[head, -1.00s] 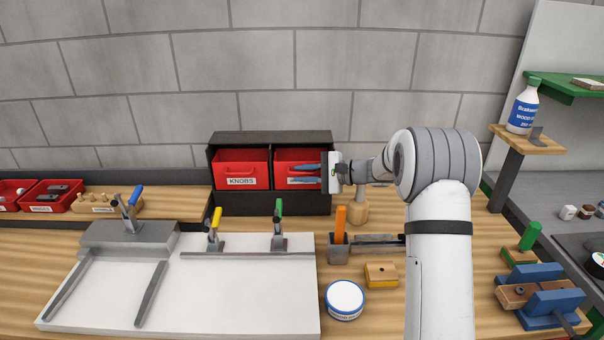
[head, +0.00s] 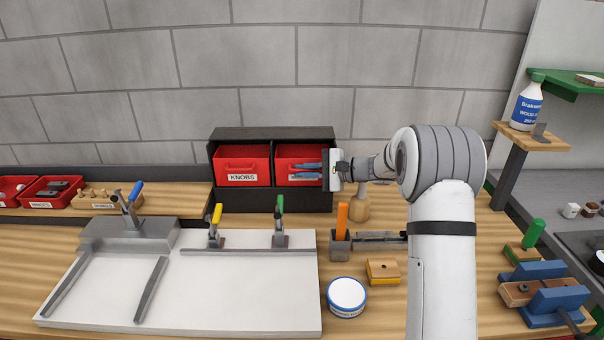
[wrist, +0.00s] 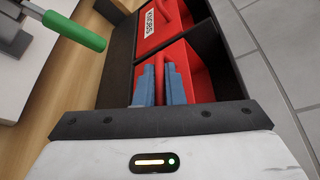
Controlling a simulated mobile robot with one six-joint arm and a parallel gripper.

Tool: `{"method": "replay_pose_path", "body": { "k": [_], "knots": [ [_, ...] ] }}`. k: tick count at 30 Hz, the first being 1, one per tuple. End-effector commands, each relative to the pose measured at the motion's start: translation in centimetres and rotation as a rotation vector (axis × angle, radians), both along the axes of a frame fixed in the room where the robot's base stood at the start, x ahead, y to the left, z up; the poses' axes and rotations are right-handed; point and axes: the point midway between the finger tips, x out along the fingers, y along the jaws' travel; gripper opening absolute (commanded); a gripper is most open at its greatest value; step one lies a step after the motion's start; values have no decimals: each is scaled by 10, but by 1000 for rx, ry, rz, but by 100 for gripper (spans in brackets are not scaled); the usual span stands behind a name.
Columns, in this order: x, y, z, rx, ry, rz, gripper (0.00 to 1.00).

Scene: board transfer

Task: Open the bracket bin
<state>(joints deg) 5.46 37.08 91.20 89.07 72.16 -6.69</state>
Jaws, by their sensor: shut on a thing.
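The bracket bin (head: 299,153) is the right red bin of a black two-slot rack, its label mostly covered by my fingers in the head view. It sits in its slot, and I see no clear gap showing it drawn out. My gripper (head: 296,171) reaches it from the right. In the wrist view the blue fingers stand on either side of the bin's red handle (wrist: 166,82), and my gripper (wrist: 163,78) is shut on it. The bin (wrist: 190,65) fills the slot there.
The KNOBS bin (head: 243,163) sits beside it on the left in the black rack (head: 272,200). Toggle clamps on a white board (head: 240,290) stand in front. A wooden peg (head: 359,207) and a holder with an orange handle (head: 341,220) stand below my wrist.

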Motion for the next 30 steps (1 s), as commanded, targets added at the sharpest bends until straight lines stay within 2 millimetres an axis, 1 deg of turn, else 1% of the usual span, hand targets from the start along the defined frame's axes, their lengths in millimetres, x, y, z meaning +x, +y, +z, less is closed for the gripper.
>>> {"method": "replay_pose_path", "body": {
  "k": [1, 3, 16, 30],
  "knots": [
    [-1, -2, -6, 1, -13, -1, 0],
    [-3, -2, -9, 0, -37, -1, 0],
    [-16, -4, -18, -1, -235, -5, 0],
    [-27, -5, -25, -3, -226, -6, 0]
  ]
}}
